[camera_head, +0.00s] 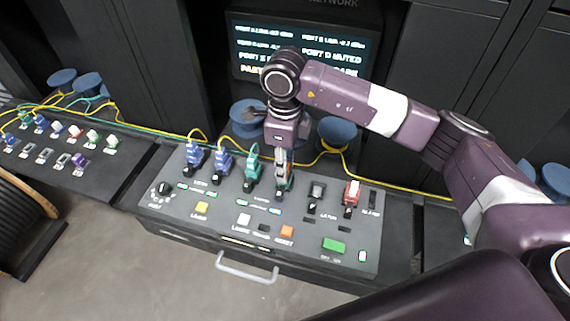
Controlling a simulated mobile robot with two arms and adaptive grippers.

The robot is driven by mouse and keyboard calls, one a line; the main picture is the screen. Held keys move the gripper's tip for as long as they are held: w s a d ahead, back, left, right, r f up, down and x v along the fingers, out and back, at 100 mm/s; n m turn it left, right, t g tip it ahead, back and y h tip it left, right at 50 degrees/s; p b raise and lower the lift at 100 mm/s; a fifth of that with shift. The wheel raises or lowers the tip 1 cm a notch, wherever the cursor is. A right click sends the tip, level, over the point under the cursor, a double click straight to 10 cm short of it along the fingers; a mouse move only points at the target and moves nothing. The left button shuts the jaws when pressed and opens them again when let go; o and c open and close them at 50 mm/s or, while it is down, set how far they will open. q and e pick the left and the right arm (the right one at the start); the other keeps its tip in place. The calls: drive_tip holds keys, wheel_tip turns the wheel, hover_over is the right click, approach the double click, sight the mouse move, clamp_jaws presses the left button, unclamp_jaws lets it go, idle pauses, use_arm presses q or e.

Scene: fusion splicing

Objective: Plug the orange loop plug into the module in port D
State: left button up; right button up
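My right gripper (283,180) comes down over the console, just right of the teal plug (252,168), and its fingers point down at a module slot in the row. The fingers are small and close together, and I cannot tell whether they are shut on something. I cannot make out the orange loop plug clearly; the gripper covers that spot. The console (160,212) holds two blue plugs (193,160) (222,166) and the teal plug in a row at the left. The screen (300,50) shows a line reading "PORT D MUTED". My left gripper is not in view.
A grey part (316,191) and a red plug (351,193) stand right of the gripper. An orange button (286,232) and a green button (333,245) lie in front. Yellow cables (385,185) run behind the console. A side panel (125,158) with several small connectors stands left.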

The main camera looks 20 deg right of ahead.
drive_tip(key=shift+o, duration=0.9)
drive_tip(key=shift+r, duration=0.2)
wheel_tip(320, 180, up, 12)
drive_tip(key=shift+f, duration=0.2)
drive_tip(key=shift+r, duration=0.1)
